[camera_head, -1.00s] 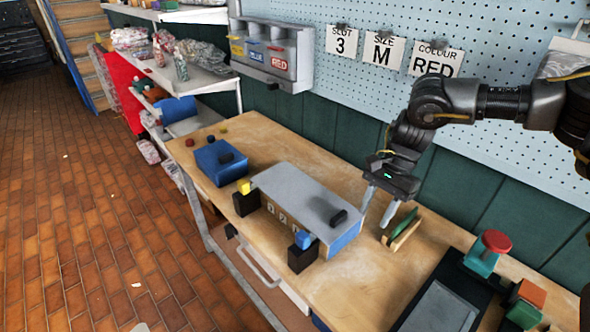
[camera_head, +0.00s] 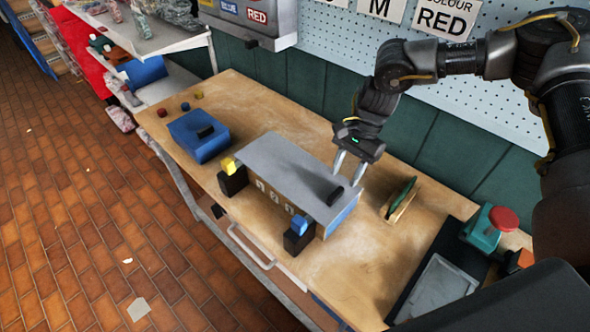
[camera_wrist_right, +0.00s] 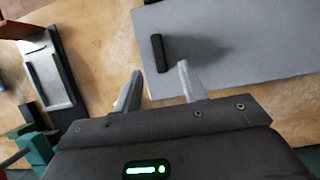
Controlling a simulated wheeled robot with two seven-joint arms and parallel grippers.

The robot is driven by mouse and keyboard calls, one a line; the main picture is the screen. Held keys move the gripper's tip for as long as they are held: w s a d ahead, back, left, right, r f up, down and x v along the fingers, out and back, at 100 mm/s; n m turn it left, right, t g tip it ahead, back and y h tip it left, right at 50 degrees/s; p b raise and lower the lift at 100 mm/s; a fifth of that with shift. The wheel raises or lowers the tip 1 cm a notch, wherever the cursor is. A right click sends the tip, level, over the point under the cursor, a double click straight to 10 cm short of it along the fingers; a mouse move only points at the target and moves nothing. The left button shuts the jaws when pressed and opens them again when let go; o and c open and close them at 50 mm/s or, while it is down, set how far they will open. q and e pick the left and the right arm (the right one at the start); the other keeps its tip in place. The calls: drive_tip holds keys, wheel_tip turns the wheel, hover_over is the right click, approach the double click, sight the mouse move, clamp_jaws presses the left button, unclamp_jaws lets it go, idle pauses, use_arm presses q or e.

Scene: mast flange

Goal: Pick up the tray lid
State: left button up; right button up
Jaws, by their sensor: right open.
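The tray lid (camera_head: 285,165) is a flat grey plate lying on a tray with numbered slots (camera_head: 272,197) on its front. A short black handle (camera_head: 335,196) stands near the lid's right end. The lid (camera_wrist_right: 240,50) and handle (camera_wrist_right: 158,53) also show in the right wrist view. My right gripper (camera_head: 346,178) is open and empty, its fingers pointing down by the handle. In the wrist view the two fingertips (camera_wrist_right: 160,68) lie on either side of the handle's line, with the handle just beyond them. My left gripper is out of view.
Black blocks with a yellow piece (camera_head: 228,165) and a blue piece (camera_head: 299,225) stand at the tray's front. A blue box (camera_head: 199,137) is to the left. A small wooden holder (camera_head: 399,203) and a black-framed grey tray (camera_head: 440,286) are to the right.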

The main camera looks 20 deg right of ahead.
sight(336, 193)
drive_tip(key=shift+s+a+f+p, duration=0.1)
drive_tip(key=shift+s+a+p, duration=0.15)
drive_tip(key=shift+s+p, duration=0.25)
drive_tip(key=p+x, duration=0.1)
drive_tip(key=x, duration=0.1)
drive_tip(key=p+x, duration=0.1)
drive_tip(key=shift+w+a+f, duration=0.2)
drive_tip(key=shift+w+f, duration=0.05)
drive_tip(key=shift+f, duration=0.15)
drive_tip(key=shift+s+a+f, duration=0.1)
drive_tip(key=shift+a+f, duration=0.05)
drive_tip(key=shift+f, duration=0.3)
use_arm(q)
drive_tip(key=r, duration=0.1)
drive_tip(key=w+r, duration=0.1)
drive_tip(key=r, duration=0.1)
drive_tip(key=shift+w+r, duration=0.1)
use_arm(e)
drive_tip(key=shift+s, duration=0.1)
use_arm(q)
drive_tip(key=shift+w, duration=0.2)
use_arm(e)
clamp_jaws()
